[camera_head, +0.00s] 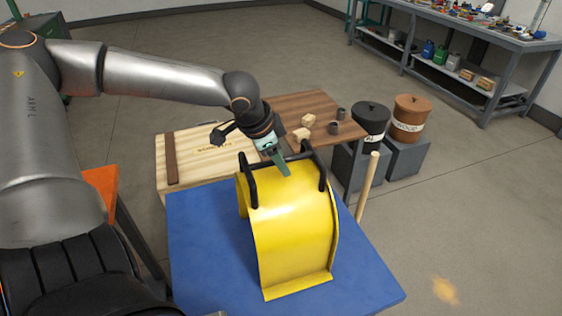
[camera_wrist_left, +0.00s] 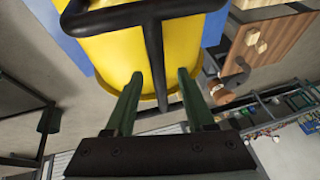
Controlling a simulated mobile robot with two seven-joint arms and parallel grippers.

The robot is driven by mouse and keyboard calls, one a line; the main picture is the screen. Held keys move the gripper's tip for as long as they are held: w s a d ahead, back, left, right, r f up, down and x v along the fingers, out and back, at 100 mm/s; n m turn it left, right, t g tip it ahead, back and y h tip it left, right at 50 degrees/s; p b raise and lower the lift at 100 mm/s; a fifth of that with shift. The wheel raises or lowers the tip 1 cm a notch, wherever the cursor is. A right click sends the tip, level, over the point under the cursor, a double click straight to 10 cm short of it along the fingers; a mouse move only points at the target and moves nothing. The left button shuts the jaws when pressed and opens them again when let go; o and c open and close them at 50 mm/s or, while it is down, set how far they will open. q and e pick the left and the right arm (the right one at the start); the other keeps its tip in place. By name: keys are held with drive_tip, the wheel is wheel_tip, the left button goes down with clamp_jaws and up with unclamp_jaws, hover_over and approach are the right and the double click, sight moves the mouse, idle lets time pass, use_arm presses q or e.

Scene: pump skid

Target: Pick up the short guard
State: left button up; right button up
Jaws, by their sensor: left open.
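The guard (camera_head: 291,235), a curved yellow sheet with black tubular handles (camera_head: 323,172), stands on the blue tabletop (camera_head: 205,245). My left gripper (camera_head: 284,170) is open at the top of the guard, close to the handles. In the left wrist view, the yellow guard (camera_wrist_left: 120,50) fills the upper middle. A black handle bar (camera_wrist_left: 156,60) appears between the two green fingers of my left gripper (camera_wrist_left: 159,75). I cannot tell whether the fingers touch the bar. My right gripper is not in view.
Behind the guard are a pale wooden board (camera_head: 205,160) and a brown table (camera_head: 300,108) with small blocks and cups. A black bin (camera_head: 370,120) and a brown bin (camera_head: 408,120) stand to the right. A wooden pole (camera_head: 367,187) rises beside the blue tabletop.

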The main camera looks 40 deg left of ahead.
use_arm(q)
drive_tip(key=shift+w+f, duration=0.25)
drive_tip(key=shift+f, duration=0.2)
drive_tip(key=shift+f, duration=0.2)
idle(0.3)
clamp_jaws()
idle(0.4)
drive_tip(key=shift+s, duration=0.1)
idle(0.8)
drive_tip(key=shift+r, duration=0.1)
